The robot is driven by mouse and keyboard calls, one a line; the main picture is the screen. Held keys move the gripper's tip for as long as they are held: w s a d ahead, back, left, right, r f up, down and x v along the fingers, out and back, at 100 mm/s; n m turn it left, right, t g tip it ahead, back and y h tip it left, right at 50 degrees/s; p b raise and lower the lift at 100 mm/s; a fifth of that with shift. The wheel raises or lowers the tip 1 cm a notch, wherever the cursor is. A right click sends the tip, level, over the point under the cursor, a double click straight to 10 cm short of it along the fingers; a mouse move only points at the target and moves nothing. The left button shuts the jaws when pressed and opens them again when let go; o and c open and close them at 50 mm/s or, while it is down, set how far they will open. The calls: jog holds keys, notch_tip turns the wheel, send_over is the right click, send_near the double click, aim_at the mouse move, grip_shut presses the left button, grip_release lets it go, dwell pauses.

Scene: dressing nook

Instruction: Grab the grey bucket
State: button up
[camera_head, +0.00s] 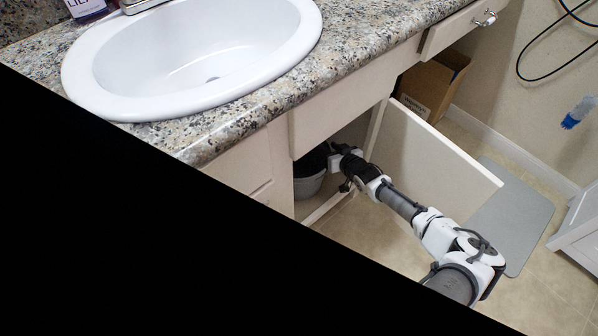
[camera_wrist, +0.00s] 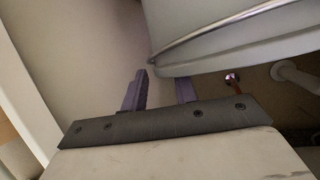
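The grey bucket (camera_head: 309,183) stands inside the open cabinet under the sink in the head view, with a dark interior or lining at its top. In the wrist view its pale grey side and ridge (camera_wrist: 235,45) fill the upper right. My gripper (camera_head: 331,158) reaches into the cabinet at the bucket's right upper side. In the wrist view the two purple fingers of my gripper (camera_wrist: 160,92) are apart, with nothing visible between them. The right fingertip meets the bucket's edge in the picture; I cannot tell whether they touch.
The open cabinet door (camera_head: 425,150) stands close to the right of my arm. A cardboard box (camera_head: 432,85) is farther right under the counter. The granite counter (camera_head: 350,45) with a white sink (camera_head: 200,55) lies above. A grey mat (camera_head: 512,215) lies on the floor.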

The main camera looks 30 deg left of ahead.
jog(key=shift+x, duration=0.95)
grip_shut()
dwell(0.7)
